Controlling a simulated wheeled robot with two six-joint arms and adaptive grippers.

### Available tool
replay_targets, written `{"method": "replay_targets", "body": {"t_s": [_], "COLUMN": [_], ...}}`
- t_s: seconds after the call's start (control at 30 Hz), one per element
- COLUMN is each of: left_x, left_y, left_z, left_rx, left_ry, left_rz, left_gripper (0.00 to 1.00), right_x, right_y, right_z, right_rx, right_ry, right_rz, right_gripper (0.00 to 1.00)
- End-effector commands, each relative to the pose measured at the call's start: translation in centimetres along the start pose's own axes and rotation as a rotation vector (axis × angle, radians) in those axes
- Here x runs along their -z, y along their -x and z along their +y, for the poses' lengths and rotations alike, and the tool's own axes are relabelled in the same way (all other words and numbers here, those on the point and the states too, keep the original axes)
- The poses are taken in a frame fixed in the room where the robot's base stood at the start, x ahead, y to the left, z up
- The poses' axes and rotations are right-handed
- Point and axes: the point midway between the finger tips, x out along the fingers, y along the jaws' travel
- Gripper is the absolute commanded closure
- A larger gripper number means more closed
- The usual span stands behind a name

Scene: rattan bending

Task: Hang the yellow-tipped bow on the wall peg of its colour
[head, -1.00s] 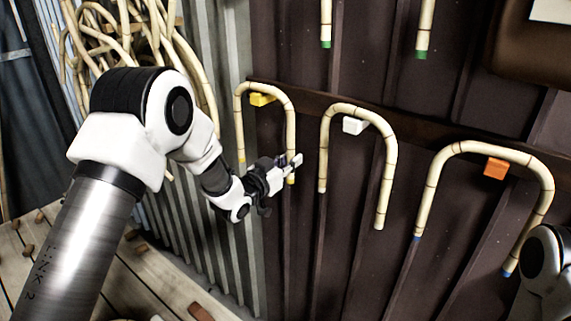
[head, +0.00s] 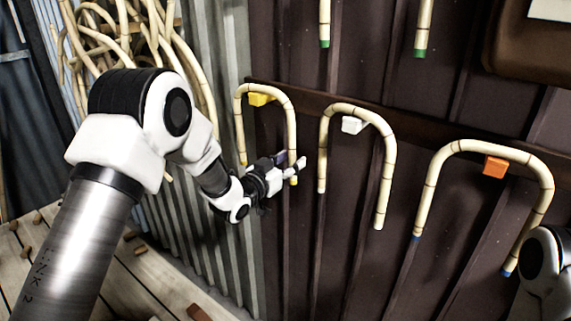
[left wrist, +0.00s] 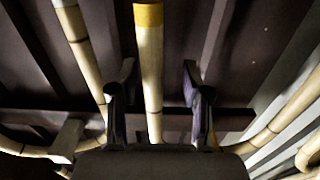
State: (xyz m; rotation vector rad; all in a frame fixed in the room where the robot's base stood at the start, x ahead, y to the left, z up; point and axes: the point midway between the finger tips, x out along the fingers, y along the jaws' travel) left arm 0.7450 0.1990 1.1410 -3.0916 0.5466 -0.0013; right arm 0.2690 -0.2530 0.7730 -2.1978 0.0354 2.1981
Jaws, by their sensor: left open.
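The yellow-tipped bow (head: 289,115) is a bent cane hanging upside-down-U fashion over the yellow wall peg (head: 261,99), its legs pointing down. My left gripper (head: 292,162) is at the lower end of the bow's right leg, just above the yellow tip. In the left wrist view, that leg (left wrist: 150,75) runs between the two spread fingers of the left gripper (left wrist: 157,95), with its yellow end beyond them. The left gripper is open; any contact with the leg cannot be told. My right gripper is out of view.
A bow (head: 352,108) hangs by the white peg (head: 354,125). A blue-tipped bow (head: 480,145) hangs by the orange peg (head: 495,166). Green-tipped canes (head: 423,25) hang above. Loose canes (head: 125,35) are bundled at the upper left, beside corrugated metal (head: 222,95).

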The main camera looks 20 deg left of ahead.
Motion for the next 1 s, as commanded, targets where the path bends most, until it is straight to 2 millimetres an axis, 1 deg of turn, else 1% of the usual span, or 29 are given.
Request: {"method": "replay_targets", "body": {"t_s": [0.07, 0.17, 0.4, 0.53, 0.67, 0.93, 1.0], "left_x": [0.0, 0.0, 0.0, 0.0, 0.1, 0.0, 0.0], "left_y": [0.7, 2.4, 8.6, 10.9, 11.8, 11.9, 12.2], "left_z": [-0.1, -0.1, -0.1, -0.1, 0.0, 0.0, 0.0], "left_rx": [0.001, 0.002, 0.003, 0.002, 0.000, 0.000, 0.001], "left_ry": [0.001, 0.003, 0.006, 0.004, 0.001, 0.000, 0.001], "left_rz": [0.000, -0.001, 0.000, 0.000, 0.001, 0.001, 0.001], "left_gripper": [0.52, 0.52, 0.52, 0.52, 0.52, 0.52, 0.52], "right_x": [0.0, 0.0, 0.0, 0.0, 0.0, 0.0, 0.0], "right_y": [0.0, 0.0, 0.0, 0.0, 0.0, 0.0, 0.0], "right_z": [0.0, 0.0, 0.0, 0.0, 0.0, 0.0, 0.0], "right_rx": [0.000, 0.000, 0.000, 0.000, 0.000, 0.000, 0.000], "right_ry": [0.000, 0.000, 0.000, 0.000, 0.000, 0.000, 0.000], "right_rz": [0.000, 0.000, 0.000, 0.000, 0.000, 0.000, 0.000], "right_gripper": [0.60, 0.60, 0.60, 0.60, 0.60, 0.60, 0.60]}}
